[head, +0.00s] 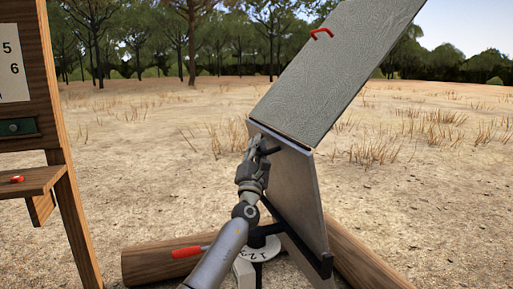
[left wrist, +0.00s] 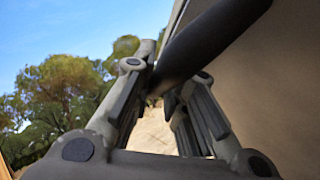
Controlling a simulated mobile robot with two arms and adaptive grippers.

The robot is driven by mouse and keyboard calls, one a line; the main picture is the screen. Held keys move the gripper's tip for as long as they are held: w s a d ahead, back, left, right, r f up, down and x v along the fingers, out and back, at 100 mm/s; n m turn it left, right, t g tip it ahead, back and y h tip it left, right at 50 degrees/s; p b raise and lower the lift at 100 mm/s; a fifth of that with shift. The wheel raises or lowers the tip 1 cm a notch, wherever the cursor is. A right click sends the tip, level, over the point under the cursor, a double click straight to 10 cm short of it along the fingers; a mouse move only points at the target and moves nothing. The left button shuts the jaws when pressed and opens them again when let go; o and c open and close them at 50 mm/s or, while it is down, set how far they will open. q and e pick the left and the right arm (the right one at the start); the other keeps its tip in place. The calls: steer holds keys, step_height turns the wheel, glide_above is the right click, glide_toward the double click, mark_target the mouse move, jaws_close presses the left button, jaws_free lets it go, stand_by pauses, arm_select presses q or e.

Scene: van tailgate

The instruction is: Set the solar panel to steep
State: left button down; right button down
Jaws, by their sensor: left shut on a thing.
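The solar panel stands folded open, its back or plain side toward me. The lower leaf (head: 292,190) slopes down to a dark bracket above a numbered round dial (head: 259,250). My left gripper (head: 259,150) is shut on a black bar handle (head: 270,151) near the top of the lower leaf. In the left wrist view the black bar (left wrist: 212,38) runs between the fingers. The dial's setting is too small to read. My right gripper is not in view.
A wooden board (head: 22,80) with numbers stands at the left, with a shelf (head: 28,182) below holding a small red item. Logs (head: 165,262) lie around the panel's base, and a red-handled lever (head: 187,252) sticks out left. Open dry ground lies behind.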

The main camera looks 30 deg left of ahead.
arm_select(q)
steer(key=c, duration=1.5)
jaws_free()
steer(key=shift+o, duration=0.2)
steer(key=shift+f, duration=0.1)
steer(key=v, duration=1.2)
steer(key=shift+a, duration=0.1)
